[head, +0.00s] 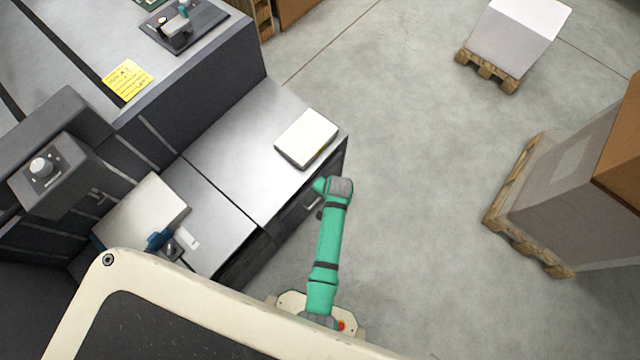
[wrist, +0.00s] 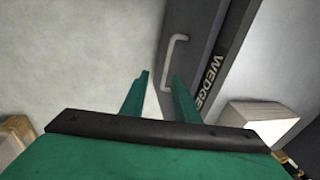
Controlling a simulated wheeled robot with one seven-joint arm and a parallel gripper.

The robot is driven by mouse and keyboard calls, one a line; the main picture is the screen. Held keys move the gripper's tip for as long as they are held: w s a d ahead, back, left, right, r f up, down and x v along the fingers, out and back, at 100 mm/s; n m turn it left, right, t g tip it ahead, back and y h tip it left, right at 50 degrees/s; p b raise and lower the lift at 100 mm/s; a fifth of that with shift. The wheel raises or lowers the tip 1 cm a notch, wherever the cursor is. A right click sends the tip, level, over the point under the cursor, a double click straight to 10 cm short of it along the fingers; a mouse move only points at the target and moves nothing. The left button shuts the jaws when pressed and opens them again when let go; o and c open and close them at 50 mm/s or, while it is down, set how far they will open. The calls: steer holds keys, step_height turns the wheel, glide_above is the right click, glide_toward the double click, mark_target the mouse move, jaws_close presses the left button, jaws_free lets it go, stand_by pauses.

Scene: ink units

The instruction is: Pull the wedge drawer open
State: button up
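The wedge drawer (wrist: 205,45) is a dark front with the word WEDGE in the wrist view, and it looks shut. Its pale bar handle (wrist: 172,60) stands out from the front. My gripper (wrist: 161,76) is open and empty, its two green fingers pointing at the handle. The handle's near end shows between the fingertips; I cannot tell how far beyond them it lies. In the head view the handle (head: 314,202) shows on the side of the grey cabinet, just left of my green arm. My gripper's fingers are hidden there.
A white block (head: 306,139) lies on the cabinet top (head: 235,150) above the drawers. A pallet with a large box (head: 560,200) stands at the right, another pallet with a white box (head: 515,35) at the back. The floor between is clear.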

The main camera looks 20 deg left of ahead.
steer(key=shift+g, duration=0.5)
steer(key=w+a+f, duration=0.1)
steer(key=f, duration=0.2)
steer(key=a+f, duration=0.1)
steer(key=f, duration=0.2)
steer(key=w+a+f, duration=0.1)
steer(key=f, duration=0.2)
steer(key=shift+w+a+f, duration=0.25)
steer(key=shift+w+f, duration=0.05)
steer(key=shift+f, duration=0.05)
steer(key=shift+c, duration=0.3)
jaws_close()
